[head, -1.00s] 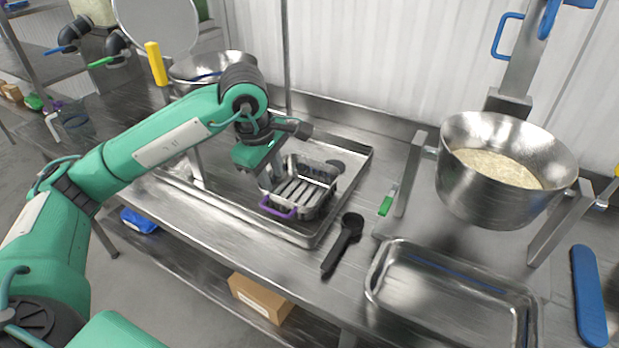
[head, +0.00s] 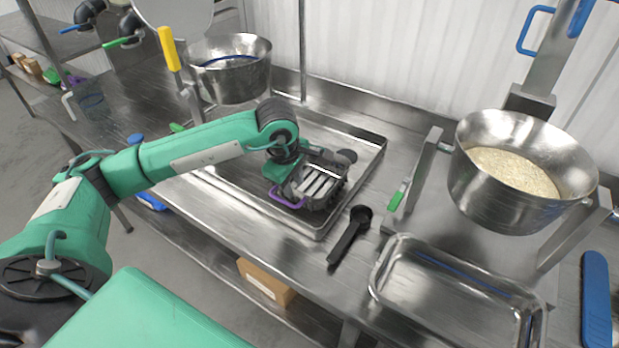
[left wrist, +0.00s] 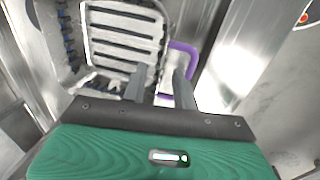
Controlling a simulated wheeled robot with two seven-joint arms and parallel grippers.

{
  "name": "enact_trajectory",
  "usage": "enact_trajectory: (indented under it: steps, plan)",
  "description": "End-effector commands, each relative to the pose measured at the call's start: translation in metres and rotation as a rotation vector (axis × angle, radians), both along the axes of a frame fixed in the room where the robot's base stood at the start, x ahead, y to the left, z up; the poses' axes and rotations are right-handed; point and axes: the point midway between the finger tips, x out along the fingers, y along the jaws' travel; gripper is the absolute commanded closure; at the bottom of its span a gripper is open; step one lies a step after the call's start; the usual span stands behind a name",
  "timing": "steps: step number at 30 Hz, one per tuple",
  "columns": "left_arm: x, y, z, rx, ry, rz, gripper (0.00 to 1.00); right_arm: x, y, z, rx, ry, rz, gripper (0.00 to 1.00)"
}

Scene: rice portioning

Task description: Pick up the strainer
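The strainer (head: 318,188) looks like a slotted metal basket with a purple handle (head: 286,198). It sits in the large metal tray on the counter. In the left wrist view its slotted floor (left wrist: 122,42) shows at the upper left, with the purple handle (left wrist: 183,47) at its right side. My left gripper (head: 292,180) is low at the left end of the strainer. In the left wrist view its two fingers (left wrist: 160,88) are apart, on either side of the strainer's edge by the handle. Whether they touch it is unclear. My right gripper is not in view.
A black ladle (head: 349,237) lies right of the large tray (head: 372,163). An empty metal pan (head: 455,292) is at front right. A bowl of rice (head: 519,170) is on a stand behind it. Another metal bowl (head: 230,83) stands behind my left arm.

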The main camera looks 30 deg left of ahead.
Motion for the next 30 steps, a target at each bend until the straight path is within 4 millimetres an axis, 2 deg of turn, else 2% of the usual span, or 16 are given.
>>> enact_trajectory:
  steps: [1,6,15,20,30]
  plan:
    - [0.0,-0.001,-0.004,-0.001,0.005,0.001,0.71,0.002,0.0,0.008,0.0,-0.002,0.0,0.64]
    - [0.004,-0.003,-0.028,-0.001,0.004,0.0,0.71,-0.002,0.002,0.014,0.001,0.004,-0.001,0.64]
    - [0.005,-0.002,-0.034,0.0,0.0,0.0,0.71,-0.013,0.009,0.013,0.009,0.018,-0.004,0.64]
    - [0.005,-0.002,-0.034,0.0,0.0,0.0,1.0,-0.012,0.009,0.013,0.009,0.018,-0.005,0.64]
    - [0.006,-0.002,-0.033,-0.001,-0.002,0.0,1.0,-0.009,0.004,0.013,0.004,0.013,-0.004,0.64]
